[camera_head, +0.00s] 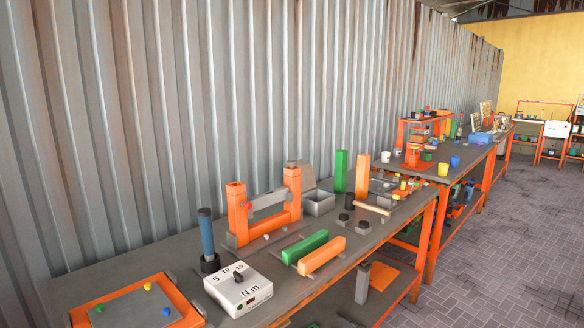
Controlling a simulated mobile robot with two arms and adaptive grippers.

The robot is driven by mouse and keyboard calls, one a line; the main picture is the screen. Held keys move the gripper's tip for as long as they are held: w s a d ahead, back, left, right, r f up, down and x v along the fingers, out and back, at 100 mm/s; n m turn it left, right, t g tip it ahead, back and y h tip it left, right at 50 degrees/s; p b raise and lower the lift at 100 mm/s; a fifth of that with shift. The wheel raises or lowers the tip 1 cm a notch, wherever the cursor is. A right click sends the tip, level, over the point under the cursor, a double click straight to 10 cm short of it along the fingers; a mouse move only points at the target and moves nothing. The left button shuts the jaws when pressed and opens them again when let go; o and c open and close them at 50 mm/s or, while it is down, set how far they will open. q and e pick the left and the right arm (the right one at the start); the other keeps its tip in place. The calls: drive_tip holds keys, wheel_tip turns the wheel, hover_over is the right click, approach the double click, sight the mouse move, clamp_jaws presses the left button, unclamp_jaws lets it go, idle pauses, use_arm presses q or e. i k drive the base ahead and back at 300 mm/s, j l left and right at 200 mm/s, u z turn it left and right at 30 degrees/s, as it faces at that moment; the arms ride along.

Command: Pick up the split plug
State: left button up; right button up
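I cannot pick out the split plug with certainty; many small parts on the benches are too small to tell apart. The near workbench (150,262) runs along the metal wall. Small dark round parts (343,218) and a grey one (364,225) lie on it, right of its middle. Neither of my grippers is in view.
The near bench holds an orange panel (187,312), a white dial box (238,290), a blue-handled tool (206,238), an orange frame (238,215), a grey bin (318,203) and green (305,247) and orange bars (321,255). Brick floor (500,250) at right is clear.

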sight(291, 163)
drive_tip(key=u, duration=0.55)
drive_tip(key=i+l+u, duration=0.2)
drive_tip(key=l+u, duration=0.15)
drive_tip(key=i+l+u, duration=0.15)
drive_tip(key=l+u, duration=0.2)
drive_tip(key=i+l+u, duration=0.1)
drive_tip(key=l+u, duration=0.25)
